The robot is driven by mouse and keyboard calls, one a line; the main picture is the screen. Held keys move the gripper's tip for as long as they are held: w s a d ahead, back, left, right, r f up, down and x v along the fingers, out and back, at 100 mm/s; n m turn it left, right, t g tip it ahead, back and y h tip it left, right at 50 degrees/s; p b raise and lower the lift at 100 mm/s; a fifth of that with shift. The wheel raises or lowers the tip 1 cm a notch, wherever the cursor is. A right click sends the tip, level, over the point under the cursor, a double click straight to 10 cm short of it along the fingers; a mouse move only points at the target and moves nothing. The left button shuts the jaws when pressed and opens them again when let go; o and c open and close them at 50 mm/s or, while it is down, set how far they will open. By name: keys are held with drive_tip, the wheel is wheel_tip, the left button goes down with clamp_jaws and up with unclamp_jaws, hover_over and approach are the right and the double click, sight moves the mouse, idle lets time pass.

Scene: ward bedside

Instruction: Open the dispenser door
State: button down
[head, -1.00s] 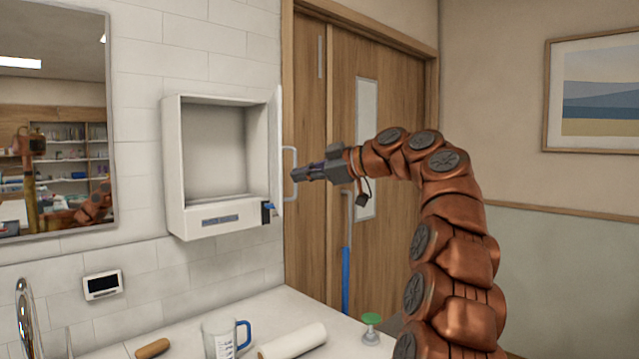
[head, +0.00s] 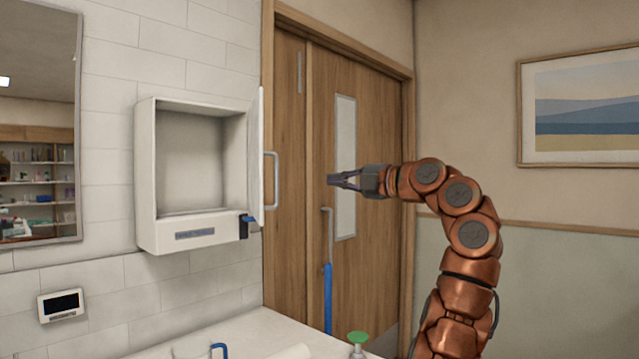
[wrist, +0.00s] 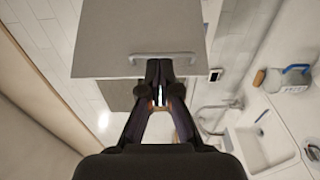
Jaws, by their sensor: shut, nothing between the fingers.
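The white dispenser (head: 147,190) is fixed to the tiled wall, and its inside shows empty. Its door (head: 256,155) stands swung wide open at the right side, seen nearly edge-on, with a bar handle (head: 273,180) on its outer face. In the wrist view the door's grey face (wrist: 135,35) and its handle (wrist: 165,57) lie ahead of the fingertips. My gripper (head: 332,181) is shut and empty, to the right of the handle and clear of it in the head view. It also shows in the wrist view (wrist: 158,68).
A counter (head: 245,332) runs below, with a green-topped bottle (head: 358,338) and a blue-handled jug (wrist: 290,78). A small wall display (head: 60,305) and a mirror (head: 40,120) are at left. A wooden room door (head: 375,130) is behind my gripper.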

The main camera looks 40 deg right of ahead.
drive_tip(key=p+x, duration=0.2)
drive_tip(key=x, duration=0.7)
drive_tip(key=shift+a, duration=0.15)
idle(1.4)
